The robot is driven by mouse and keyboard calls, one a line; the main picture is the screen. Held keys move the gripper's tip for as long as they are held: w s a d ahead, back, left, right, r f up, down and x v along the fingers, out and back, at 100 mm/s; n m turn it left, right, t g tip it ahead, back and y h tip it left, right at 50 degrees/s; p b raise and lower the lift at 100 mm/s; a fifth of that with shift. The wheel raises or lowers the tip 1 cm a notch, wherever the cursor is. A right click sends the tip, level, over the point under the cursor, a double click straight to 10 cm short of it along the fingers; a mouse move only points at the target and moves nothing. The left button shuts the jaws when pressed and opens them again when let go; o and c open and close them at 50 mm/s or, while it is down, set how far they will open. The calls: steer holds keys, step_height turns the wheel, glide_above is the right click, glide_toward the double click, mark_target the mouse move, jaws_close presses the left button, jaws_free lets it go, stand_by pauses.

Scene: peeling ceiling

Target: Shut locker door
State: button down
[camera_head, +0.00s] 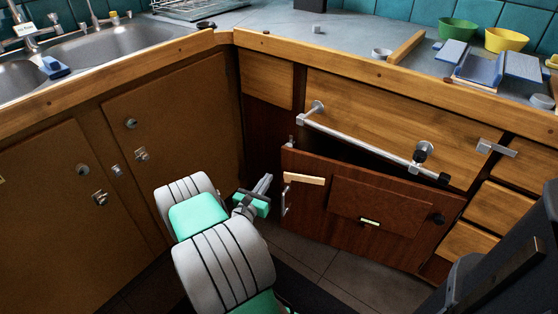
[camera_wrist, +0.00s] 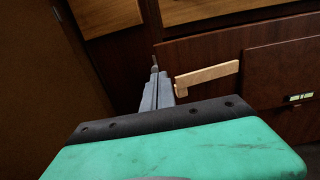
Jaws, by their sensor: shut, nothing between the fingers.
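The locker door (camera_head: 315,215) is a dark red-brown panel under the counter, right of centre in the head view. It stands ajar, with a dark gap behind its top edge and its left edge out from the cabinet. A pale wooden handle (camera_head: 304,179) sits near its upper left; the handle also shows in the wrist view (camera_wrist: 210,73). My gripper (camera_head: 264,183) is shut and empty, just left of the door's left edge. In the wrist view its fingertips (camera_wrist: 155,72) point toward the door, left of the handle. I cannot tell whether they touch the door.
A metal rail (camera_head: 365,143) crosses the drawer front above the door. Brown cabinet doors (camera_head: 175,110) stand at the left, under the sink (camera_head: 110,50). The counter (camera_head: 290,27) holds bowls and blue items at the right. Dark tiled floor (camera_head: 345,290) lies in front of the door.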

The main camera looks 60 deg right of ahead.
mark_target(283, 156)
steer(key=d, duration=0.6)
steer(key=d+p, duration=0.1)
steer(key=d, duration=0.3)
steer(key=shift+w, duration=0.35)
steer(key=shift+w+d, duration=0.1)
steer(key=shift+d, duration=0.3)
